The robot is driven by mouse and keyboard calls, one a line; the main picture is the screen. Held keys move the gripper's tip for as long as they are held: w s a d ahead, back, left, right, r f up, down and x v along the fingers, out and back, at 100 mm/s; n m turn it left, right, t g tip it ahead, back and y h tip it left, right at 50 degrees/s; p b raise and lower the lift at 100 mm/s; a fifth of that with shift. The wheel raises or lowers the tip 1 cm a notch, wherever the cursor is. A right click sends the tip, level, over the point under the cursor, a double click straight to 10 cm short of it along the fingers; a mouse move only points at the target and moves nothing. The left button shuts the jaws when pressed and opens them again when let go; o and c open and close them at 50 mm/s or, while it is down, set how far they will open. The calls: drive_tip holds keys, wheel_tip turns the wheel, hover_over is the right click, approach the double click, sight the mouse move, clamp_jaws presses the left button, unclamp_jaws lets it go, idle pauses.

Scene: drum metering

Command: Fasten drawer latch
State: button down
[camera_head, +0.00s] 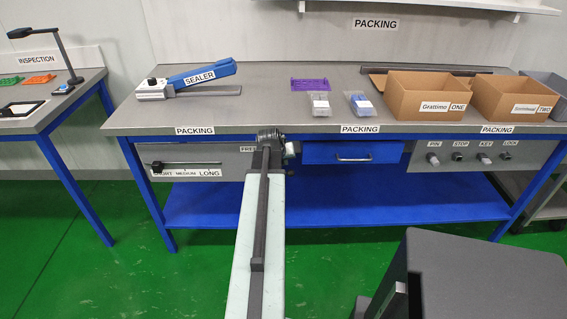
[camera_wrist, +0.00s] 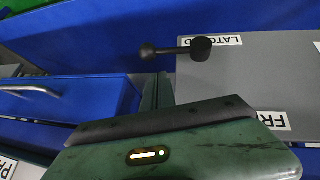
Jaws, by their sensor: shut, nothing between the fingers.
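The drawer latch (camera_wrist: 176,50) is a black lever with a round pivot cap and a ball knob. In the wrist view it lies roughly level, with its knob pointing left, toward the drawer side. The pivot sits on the grey panel beside a partly covered LATCHED label (camera_wrist: 224,40); a FREE label (camera_wrist: 273,121) is on the same panel. The blue drawer (camera_wrist: 80,98), with a metal handle, also shows in the head view (camera_head: 325,152); it looks closed or nearly so. My gripper (camera_wrist: 155,91) is shut and empty, near the knob and apparently apart from it. In the head view my arm hides the latch.
The grey packing bench (camera_head: 270,95) carries a sealer (camera_head: 190,80), a purple tray (camera_head: 309,84) and cardboard boxes (camera_head: 420,103). A slider with length labels (camera_head: 185,166) is left of my arm; knobs (camera_head: 460,157) are at right. A dark box-shaped object (camera_head: 480,270) stands front right.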

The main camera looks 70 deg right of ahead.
drive_tip(key=s+d+p+v, duration=0.1)
drive_tip(key=s+p+v, duration=0.1)
drive_tip(key=p+v, duration=0.5)
drive_tip(key=v, duration=0.4)
drive_tip(key=shift+p, duration=0.3)
drive_tip(key=shift+w+d+r, duration=0.1)
drive_tip(key=shift+d, duration=0.05)
drive_tip(key=w+a+r+n+t+p, duration=0.15)
drive_tip(key=w+a, duration=0.25)
drive_tip(key=w, duration=0.7)
drive_tip(key=w+a+r+n+t+p, duration=0.1)
drive_tip(key=w+a+r+n+p, duration=0.2)
drive_tip(key=w, duration=0.7)
drive_tip(key=w+a+r+n+t+y+p, duration=0.1)
drive_tip(key=w+a+n+t+y+p, duration=0.15)
drive_tip(key=w+a, duration=1.4)
drive_tip(key=w+a+r+n+y+p, duration=0.1)
drive_tip(key=w+a+n+p, duration=0.2)
drive_tip(key=a, duration=1.1)
drive_tip(key=w+a+r+n+y, duration=0.15)
drive_tip(key=w+a, duration=0.35)
drive_tip(key=a, duration=0.9)
drive_tip(key=s+a+f+n+g+y+p, duration=0.1)
drive_tip(key=s+a+g, duration=0.3)
drive_tip(key=a, duration=0.9)
drive_tip(key=s+n+y, duration=0.1)
drive_tip(key=s, duration=0.2)
drive_tip(key=shift+a+g, duration=0.25)
drive_tip(key=shift+g, duration=0.15)
